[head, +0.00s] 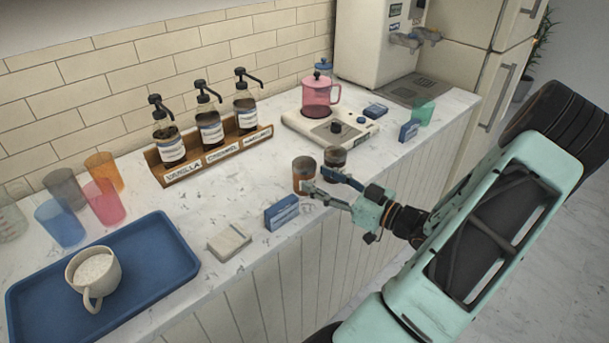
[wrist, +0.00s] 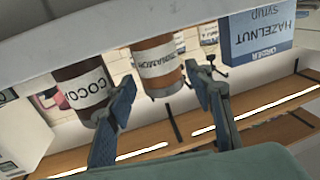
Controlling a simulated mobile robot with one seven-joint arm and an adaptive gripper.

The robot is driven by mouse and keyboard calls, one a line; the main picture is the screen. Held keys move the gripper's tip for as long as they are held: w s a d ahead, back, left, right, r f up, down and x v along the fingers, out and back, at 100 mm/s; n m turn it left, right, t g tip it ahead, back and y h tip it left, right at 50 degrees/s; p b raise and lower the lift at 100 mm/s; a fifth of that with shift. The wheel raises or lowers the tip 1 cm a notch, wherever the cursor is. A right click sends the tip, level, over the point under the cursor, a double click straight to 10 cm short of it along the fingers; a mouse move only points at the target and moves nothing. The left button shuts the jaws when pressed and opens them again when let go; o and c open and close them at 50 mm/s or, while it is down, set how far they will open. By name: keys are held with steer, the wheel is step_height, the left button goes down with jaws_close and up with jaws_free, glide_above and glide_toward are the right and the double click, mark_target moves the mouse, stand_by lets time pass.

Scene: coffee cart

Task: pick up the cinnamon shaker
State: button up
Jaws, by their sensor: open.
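The cinnamon shaker (head: 303,172) is a small orange-brown jar on the marble counter near its front edge. In the wrist view the cinnamon shaker (wrist: 154,58) appears upside down with a white label, ahead of and between my fingertips. My gripper (head: 320,181) is open and empty at the counter's front edge, close to the shaker. In the wrist view both fingers of my gripper (wrist: 160,76) are spread apart. I cannot tell whether either finger touches the shaker. A dark cocoa shaker (head: 335,156) stands just beside it, near my other finger; it also shows in the wrist view (wrist: 84,88).
A blue box (head: 282,212) and a pale pad (head: 229,241) lie left along the front edge. A syrup rack (head: 212,158) stands behind. A scale (head: 330,128) bearing a pink pot (head: 318,97) is behind right. A blue tray (head: 165,260) holding a mug (head: 93,272) is far left.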

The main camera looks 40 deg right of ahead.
mark_target(314, 175)
steer(key=x, duration=0.4)
steer(key=shift+w+r, duration=0.1)
steer(key=shift+r, duration=0.25)
steer(key=shift+w+a, duration=0.1)
steer(key=shift+w, duration=0.5)
steer(key=c, duration=0.9)
